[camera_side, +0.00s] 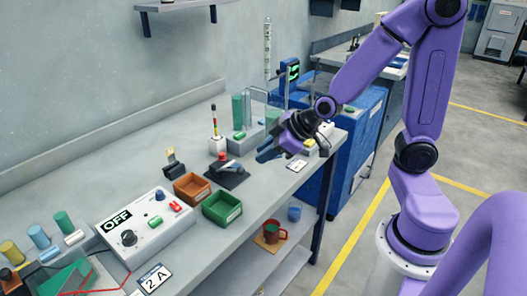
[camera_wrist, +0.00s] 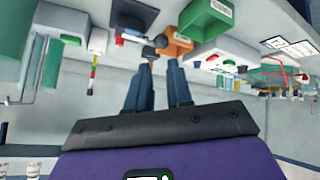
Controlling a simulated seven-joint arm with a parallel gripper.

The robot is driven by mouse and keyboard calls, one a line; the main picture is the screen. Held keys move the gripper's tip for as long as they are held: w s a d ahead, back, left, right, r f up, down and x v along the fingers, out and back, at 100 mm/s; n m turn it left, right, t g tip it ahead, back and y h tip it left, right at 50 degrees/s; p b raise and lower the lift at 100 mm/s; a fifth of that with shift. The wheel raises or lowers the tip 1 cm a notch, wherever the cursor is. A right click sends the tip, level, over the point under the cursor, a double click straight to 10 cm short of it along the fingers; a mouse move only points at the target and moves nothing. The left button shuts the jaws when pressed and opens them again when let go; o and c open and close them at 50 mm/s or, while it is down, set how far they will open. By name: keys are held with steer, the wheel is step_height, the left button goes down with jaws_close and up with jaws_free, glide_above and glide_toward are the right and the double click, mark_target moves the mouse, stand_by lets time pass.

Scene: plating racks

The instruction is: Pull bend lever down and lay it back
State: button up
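The bending fixture has a dark base plate (camera_side: 227,178) near the middle of the bench, with a red part on top. Its pale blue-grey lever (camera_side: 231,166) lies low and slants across it in the side view. In the wrist view, the dark base (camera_wrist: 134,17) is at the top, and a dark round knob (camera_wrist: 161,41) shows just beyond my fingertips. My gripper (camera_side: 262,155) is above the bench, right of the fixture. Its two dark blue fingers (camera_wrist: 160,68) are apart, with a clear gap between them. I cannot tell whether the fingertips touch the knob.
An orange bin (camera_side: 192,187) and a green bin (camera_side: 222,207) stand left of and in front of the fixture. A control box with an OFF sign (camera_side: 117,220) is further left. A stand with coloured bands (camera_side: 216,143) and glass vessels are behind.

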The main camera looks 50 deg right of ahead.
steer(key=shift+w+a, duration=0.25)
steer(key=shift+w, duration=0.1)
jaws_close()
steer(key=w+a+r+n+g, duration=0.2)
steer(key=w+a+n+g, duration=0.1)
steer(key=w+n+g, duration=0.4)
steer(key=w+d+r+n+g, duration=0.3)
steer(key=w+d+r+g, duration=0.1)
steer(key=r, duration=0.3)
steer(key=shift+h, duration=0.4)
steer(key=x, duration=1.3)
steer(key=shift+s+a+f, duration=0.1)
steer(key=shift+s+f, duration=0.15)
steer(key=shift+s, duration=0.2)
steer(key=shift+s+f, duration=0.65)
steer(key=shift+f, duration=0.2)
steer(key=shift+s+f, duration=0.65)
steer(key=shift+f, duration=0.2)
